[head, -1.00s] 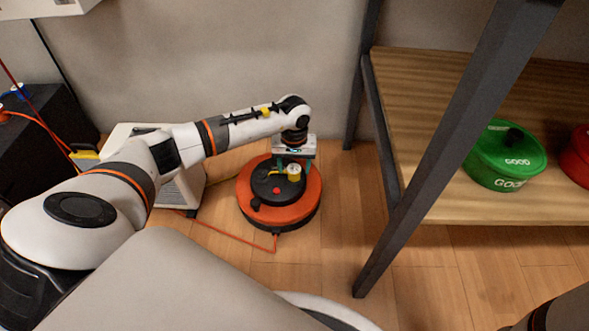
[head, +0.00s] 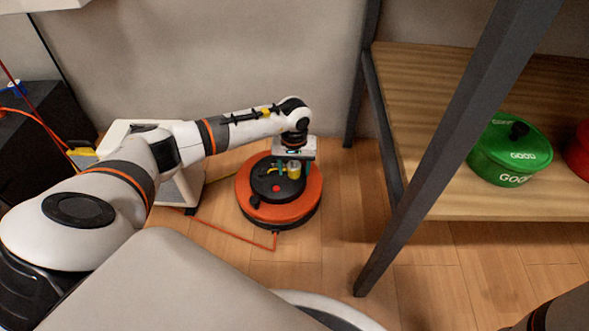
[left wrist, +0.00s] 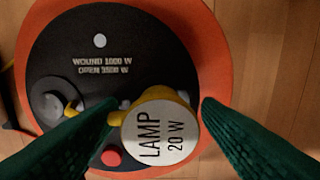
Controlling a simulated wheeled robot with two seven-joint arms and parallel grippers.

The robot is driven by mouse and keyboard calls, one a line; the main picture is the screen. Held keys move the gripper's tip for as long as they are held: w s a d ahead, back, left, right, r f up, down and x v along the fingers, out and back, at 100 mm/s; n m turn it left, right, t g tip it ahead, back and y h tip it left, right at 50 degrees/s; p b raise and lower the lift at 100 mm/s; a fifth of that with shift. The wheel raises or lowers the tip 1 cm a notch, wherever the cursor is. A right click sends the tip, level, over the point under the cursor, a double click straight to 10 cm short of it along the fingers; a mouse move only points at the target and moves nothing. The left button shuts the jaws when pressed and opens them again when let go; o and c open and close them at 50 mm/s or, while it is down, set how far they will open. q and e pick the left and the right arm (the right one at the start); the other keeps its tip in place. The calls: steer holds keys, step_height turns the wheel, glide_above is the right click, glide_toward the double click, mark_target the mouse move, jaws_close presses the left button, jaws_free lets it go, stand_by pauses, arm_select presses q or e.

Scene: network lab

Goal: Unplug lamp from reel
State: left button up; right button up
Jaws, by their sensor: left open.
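The reel (head: 262,212) is a round orange drum with a black top, lying on the wooden floor. The lamp plug (left wrist: 160,135), yellow with a pale face reading "LAMP 20 W", sits on the reel's top; it also shows in the head view (head: 293,170). My left gripper (head: 293,172) points down over the reel. In the left wrist view its green fingers (left wrist: 160,112) are open, one on each side of the plug. The left finger looks very near the plug, with a gap at the right; contact cannot be told. My right gripper is not in view.
The reel's top carries a red button (left wrist: 111,158) and the text "WOUND 1000 W OPEN 3500 W". An orange cable (head: 235,237) runs along the floor. A white box-like unit (head: 186,188) stands left. A wooden shelf (head: 430,100) with dark legs holds a green pot (head: 500,155).

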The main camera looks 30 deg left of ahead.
mark_target(294, 165)
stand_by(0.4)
arm_select(q)
jaws_close()
steer(key=shift+r+p, duration=2.4)
steer(key=shift+r, duration=0.65)
